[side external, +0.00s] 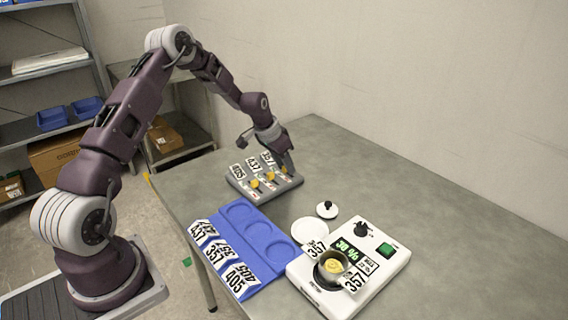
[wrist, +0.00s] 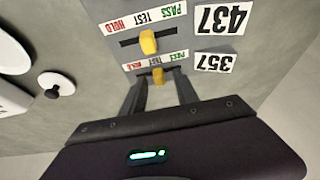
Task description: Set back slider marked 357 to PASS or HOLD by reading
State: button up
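The slider panel (side external: 265,184) stands on the table with sliders marked 405, 437 and 357. In the wrist view, upside down, the 357 slider's yellow knob (wrist: 158,76) sits at the middle, by TEST, with HOLD left and PASS right. My gripper (wrist: 160,88) is open, its fingers on either side of that knob; contact cannot be told. In the side view my gripper (side external: 286,168) is low over the panel's 357 end. The white weigher (side external: 384,262) bears a pot (side external: 331,268) of yellow contents tagged 357. Its green display (side external: 347,250) seems to read 38 %.
The 437 knob (wrist: 148,42) sits close by, also at TEST. A blue tray (side external: 262,228) has round recesses and number cards. A white disc (side external: 310,229) and a lid with a black knob (side external: 326,209) lie near the weigher. A small card on the weigher is too small to read.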

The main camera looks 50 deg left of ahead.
grip_shut()
dwell(1.4)
